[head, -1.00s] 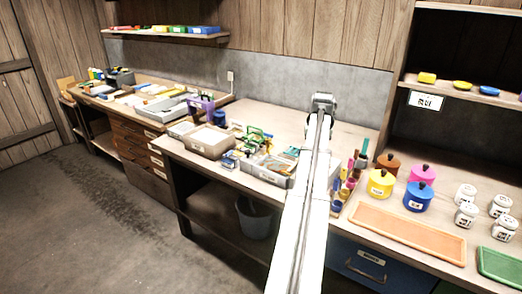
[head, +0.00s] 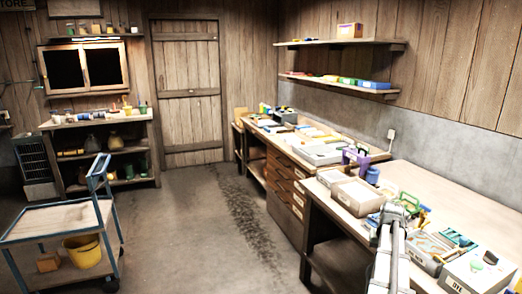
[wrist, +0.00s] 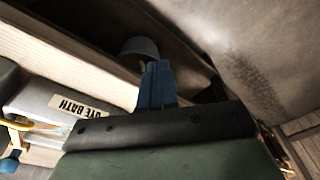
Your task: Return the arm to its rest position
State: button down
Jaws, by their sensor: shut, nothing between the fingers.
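My gripper (wrist: 157,72) shows in the wrist view as blue fingers closed together with nothing between them. It points past the bench's front edge, beside a grey box labelled "DYE BATH" (wrist: 62,105). In the head view my arm rises from the bottom right, and its end (head: 400,205) stands in front of the bench (head: 420,178). The fingertips cannot be made out there. The whole rest pose cannot be judged from these views.
A beige bin (head: 357,196), a tool tray (head: 432,262) and a pale labelled box (head: 482,272) are close to my arm. A grey bucket (wrist: 140,46) is below the bench. Open floor (head: 195,235) lies left, with a blue cart (head: 60,220) beyond.

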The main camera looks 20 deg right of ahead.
jog(key=w+a+f+n, duration=0.1)
jog(key=w+a+f, duration=0.25)
jog(key=a, duration=0.55)
jog(key=w+a+f+n, duration=0.2)
jog(key=a+f, duration=0.3)
jog(key=a, duration=0.4)
jog(key=w+a+f+n, duration=0.1)
jog(key=w+a+f, duration=0.25)
jog(key=a, duration=0.55)
jog(key=s+a+f+n+g+y, duration=0.1)
jog(key=s+a+f+n, duration=0.3)
jog(key=a, duration=0.8)
jog(key=s+a+f, duration=0.3)
jog(key=a+f, duration=0.3)
jog(key=a, duration=0.6)
jog(key=s+f+g, duration=0.3)
jog(key=s+f, duration=0.7)
jog(key=s, duration=0.5)
jog(key=s+f+g, duration=0.4)
jog(key=s+f, duration=0.6)
jog(key=s, duration=0.4)
jog(key=shift+s+f, duration=0.35)
jog(key=shift+f, duration=0.05)
